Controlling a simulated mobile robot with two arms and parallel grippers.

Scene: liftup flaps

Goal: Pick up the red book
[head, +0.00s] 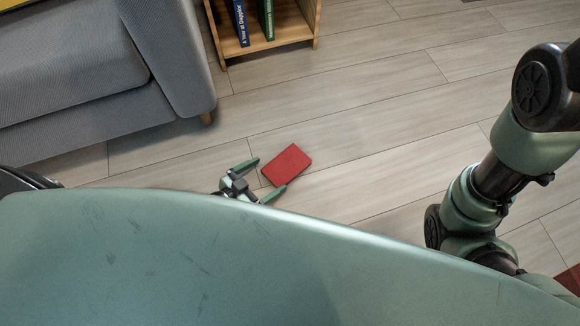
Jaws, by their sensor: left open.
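The red book (287,165) lies flat on the wooden floor near the middle of the head view. My left gripper (268,176) is open, with its two green fingers pointing at the book's left side. One fingertip is by the book's upper left side and the other is by its lower edge. I cannot tell whether the fingers touch the book or how high they are above the floor. My right arm shows at the right, but its gripper is out of view.
A grey sofa (75,75) fills the upper left. A wooden shelf (270,36) with a blue book (241,20) and a green book (267,18) stands at the top. A dark red patch (571,279) shows at the lower right edge. The floor around the red book is clear.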

